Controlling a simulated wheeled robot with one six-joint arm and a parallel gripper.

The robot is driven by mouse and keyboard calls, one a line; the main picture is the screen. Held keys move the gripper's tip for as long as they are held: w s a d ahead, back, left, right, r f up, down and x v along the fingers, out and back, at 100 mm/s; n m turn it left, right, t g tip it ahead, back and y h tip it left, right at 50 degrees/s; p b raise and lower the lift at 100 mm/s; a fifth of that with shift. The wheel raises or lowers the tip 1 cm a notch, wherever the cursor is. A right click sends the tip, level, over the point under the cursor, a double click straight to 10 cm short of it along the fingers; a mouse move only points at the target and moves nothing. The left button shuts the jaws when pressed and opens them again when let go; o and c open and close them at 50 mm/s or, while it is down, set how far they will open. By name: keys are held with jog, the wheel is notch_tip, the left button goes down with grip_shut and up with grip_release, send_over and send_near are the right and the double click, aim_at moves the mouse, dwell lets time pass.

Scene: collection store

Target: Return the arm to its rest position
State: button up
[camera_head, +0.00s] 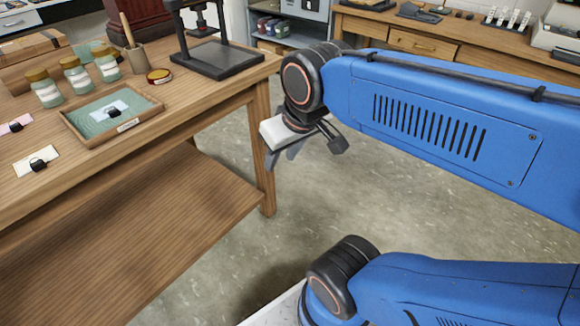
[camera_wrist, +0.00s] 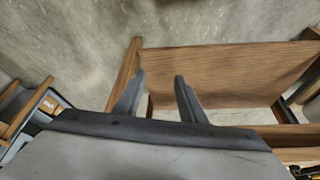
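My gripper (camera_head: 281,157) hangs in the head view just right of the wooden table's right end, over the grey floor. Its grey fingers point down and to the left. In the wrist view my gripper (camera_wrist: 160,77) shows two dark fingers standing apart with nothing between them, so it is open and empty. My blue arm reaches in from the right side of the head view, bent over the open floor. I cannot tell whether the gripper touches the table leg; they overlap in the head view.
The wooden table (camera_head: 215,108) at left has a lower shelf (camera_head: 150,225). It carries a wooden tray (camera_head: 139,124), several jars (camera_head: 77,77) and a black press stand (camera_head: 215,60). A drawer bench (camera_head: 455,47) stands at the back right. Bare floor (camera_head: 225,230) lies between.

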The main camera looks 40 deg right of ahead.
jog(key=shift+s+d+f, duration=0.2)
jog(key=shift+s+f, duration=0.3)
jog(key=shift+f, duration=0.15)
jog(key=shift+s+d+f, duration=0.2)
jog(key=shift+s+f, duration=0.3)
jog(key=shift+f, duration=0.1)
dwell(0.3)
